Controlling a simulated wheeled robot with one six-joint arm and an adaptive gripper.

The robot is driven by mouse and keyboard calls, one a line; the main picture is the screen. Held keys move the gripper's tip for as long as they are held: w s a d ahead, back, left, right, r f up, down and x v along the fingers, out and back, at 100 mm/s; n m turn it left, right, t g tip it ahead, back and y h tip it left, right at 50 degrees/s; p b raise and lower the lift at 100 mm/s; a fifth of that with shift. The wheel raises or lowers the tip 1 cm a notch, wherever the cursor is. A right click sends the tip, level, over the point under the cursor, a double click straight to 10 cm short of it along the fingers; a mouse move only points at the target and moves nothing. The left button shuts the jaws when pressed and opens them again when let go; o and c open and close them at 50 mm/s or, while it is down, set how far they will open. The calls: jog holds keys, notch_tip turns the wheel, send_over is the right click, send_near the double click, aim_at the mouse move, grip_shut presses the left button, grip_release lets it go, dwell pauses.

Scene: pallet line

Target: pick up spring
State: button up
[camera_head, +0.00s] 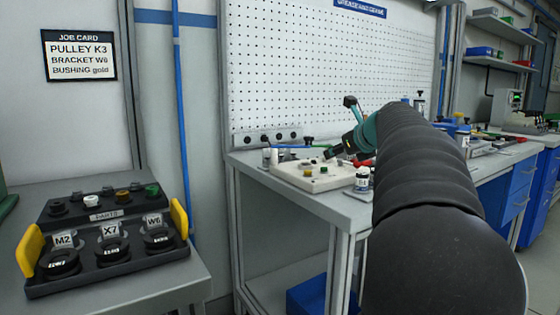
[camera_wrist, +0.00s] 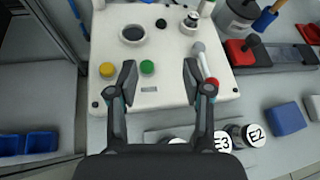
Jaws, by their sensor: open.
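My gripper (camera_wrist: 159,74) is open and empty, with its two dark fingers spread over the near part of a white fixture plate (camera_wrist: 170,88). In the head view my gripper (camera_head: 340,150) is a dark shape above the same plate (camera_head: 318,184). A small metallic piece (camera_wrist: 192,20) sits at the plate's far side, ahead of the right finger. It may be the spring, but it is too small to be sure. A yellow button (camera_wrist: 107,70), a green button (camera_wrist: 147,67) and a dark round recess (camera_wrist: 132,34) are also on the plate.
A red-tipped grey lever (camera_wrist: 205,62) is close to my right finger. A blue block (camera_wrist: 287,115) lies right. A parts tray (camera_head: 110,258) with yellow handles stands on the left bench.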

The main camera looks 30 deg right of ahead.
jog(key=d, duration=0.1)
jog(key=d+m, duration=0.1)
jog(key=d+r+m, duration=0.1)
jog(key=d, duration=0.1)
jog(key=shift+d+t+h, duration=0.1)
jog(key=shift+t+h, duration=0.2)
jog(key=shift+w+d+m, duration=0.25)
jog(key=shift+w+m, duration=0.05)
jog(key=shift+m, duration=0.1)
send_near(331, 163)
jog(key=w, duration=0.1)
jog(key=w+r, duration=0.1)
jog(key=w, duration=0.1)
jog(key=shift+w+r, duration=0.35)
jog(key=shift+w, duration=0.05)
jog(key=shift+d+r+x, duration=0.1)
jog(key=shift+x, duration=1.25)
jog(key=shift+d+r+x, duration=0.1)
jog(key=shift+x, duration=1.3)
jog(key=c, duration=0.9)
